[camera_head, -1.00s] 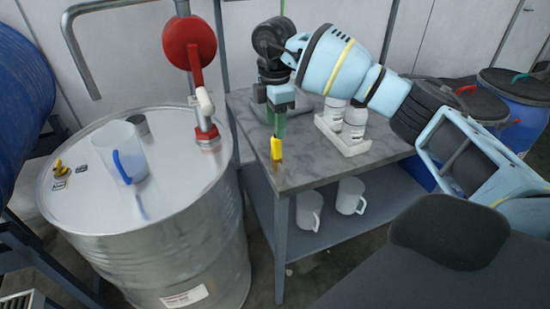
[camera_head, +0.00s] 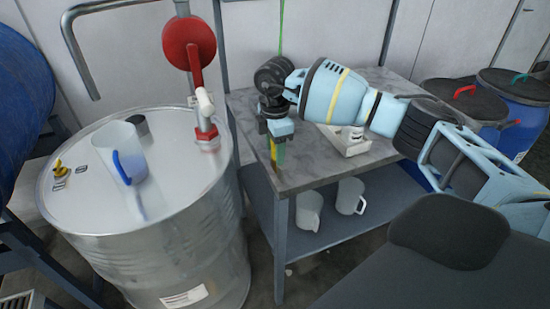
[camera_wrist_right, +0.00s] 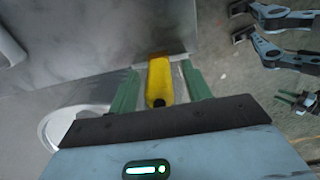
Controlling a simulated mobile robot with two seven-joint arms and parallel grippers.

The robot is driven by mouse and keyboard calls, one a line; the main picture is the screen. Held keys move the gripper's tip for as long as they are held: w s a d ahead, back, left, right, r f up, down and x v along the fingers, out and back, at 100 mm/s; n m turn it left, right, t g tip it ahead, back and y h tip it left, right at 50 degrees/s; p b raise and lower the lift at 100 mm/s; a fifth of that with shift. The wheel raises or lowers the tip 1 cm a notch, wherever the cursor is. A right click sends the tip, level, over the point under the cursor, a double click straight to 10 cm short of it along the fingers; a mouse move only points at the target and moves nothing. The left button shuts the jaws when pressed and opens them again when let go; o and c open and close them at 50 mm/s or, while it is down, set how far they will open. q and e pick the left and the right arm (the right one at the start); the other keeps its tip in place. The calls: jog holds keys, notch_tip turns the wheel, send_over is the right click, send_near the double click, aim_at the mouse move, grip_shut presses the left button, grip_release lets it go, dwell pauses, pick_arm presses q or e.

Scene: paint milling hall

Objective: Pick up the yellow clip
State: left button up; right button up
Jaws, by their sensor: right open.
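The yellow clip (camera_head: 273,152) is at the front left corner of the grey-topped table (camera_head: 325,171). My right gripper (camera_head: 277,150) points down over it, and a green finger partly hides it. In the right wrist view the clip (camera_wrist_right: 160,82) lies between the two green fingers of my right gripper (camera_wrist_right: 160,92), with a gap showing on each side. The jaws are open. The clip's far end meets the table edge. My left gripper does not show in the head view.
A white holder (camera_head: 350,143) stands on the table behind my right arm. Two white mugs (camera_head: 309,211) are on the lower shelf.

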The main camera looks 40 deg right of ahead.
grip_shut()
dwell(0.3)
jog(key=shift+r, duration=0.1)
notch_tip(320, 180, up, 10)
jog(key=shift+f, duration=0.1)
dwell(0.4)
